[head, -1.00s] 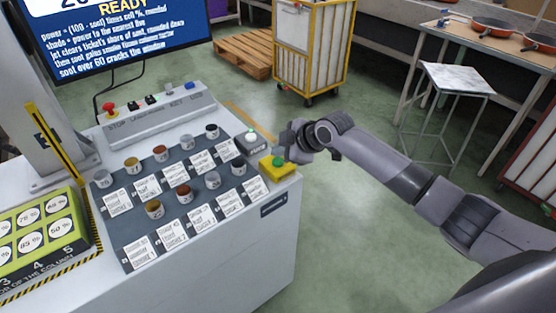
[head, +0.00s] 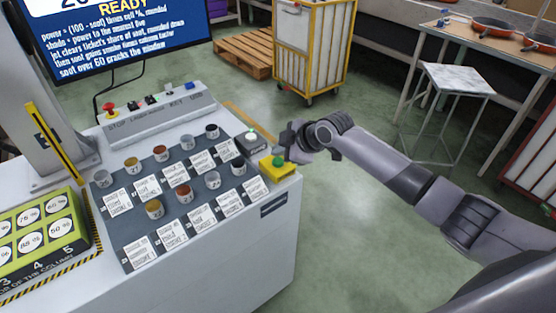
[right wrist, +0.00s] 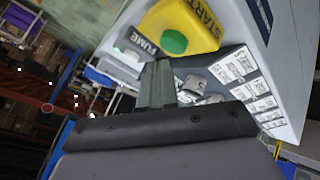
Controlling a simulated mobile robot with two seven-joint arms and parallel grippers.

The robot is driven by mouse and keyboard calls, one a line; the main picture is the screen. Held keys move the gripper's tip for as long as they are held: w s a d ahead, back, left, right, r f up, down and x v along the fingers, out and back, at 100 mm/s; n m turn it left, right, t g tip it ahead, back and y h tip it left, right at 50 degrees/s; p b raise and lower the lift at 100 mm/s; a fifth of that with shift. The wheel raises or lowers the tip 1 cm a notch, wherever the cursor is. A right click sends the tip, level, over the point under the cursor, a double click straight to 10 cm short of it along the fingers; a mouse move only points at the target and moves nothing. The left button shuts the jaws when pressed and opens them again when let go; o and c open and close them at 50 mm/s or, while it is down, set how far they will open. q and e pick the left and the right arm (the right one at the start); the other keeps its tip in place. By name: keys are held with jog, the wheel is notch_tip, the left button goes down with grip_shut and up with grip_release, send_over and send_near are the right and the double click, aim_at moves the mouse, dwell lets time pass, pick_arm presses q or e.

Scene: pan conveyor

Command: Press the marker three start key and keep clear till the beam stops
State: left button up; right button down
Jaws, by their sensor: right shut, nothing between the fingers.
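The start key is a green button (head: 278,160) on a yellow box (head: 280,172) at the right corner of the white console. The right wrist view shows the green button (right wrist: 174,42) and the word START on the yellow box (right wrist: 197,17). My right gripper (head: 285,140) is shut and empty, close beside and behind the box in the head view. Its fingertips (right wrist: 158,72) show just below the button in the right wrist view. I cannot tell whether they touch the box. My left gripper is out of view.
Several small pots sit on the dark panel (head: 140,216) with cards. A screen (head: 130,40) reads READY. A grey column (head: 40,120) stands left. Open floor (head: 350,240) lies right.

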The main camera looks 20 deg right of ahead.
aim_at(281, 162)
jog(key=shift+f, duration=0.1)
jog(key=shift+f, duration=0.35)
jog(key=shift+f+b, duration=0.4)
jog(key=shift+f, duration=0.1)
dwell(0.9)
jog(key=shift+r, duration=0.15)
jog(key=shift+r+p, duration=0.75)
jog(key=shift+p, duration=0.1)
notch_tip(281, 162, up, 5)
jog(key=p, duration=0.4)
jog(key=shift+r+p, duration=0.1)
jog(key=shift+p, duration=0.2)
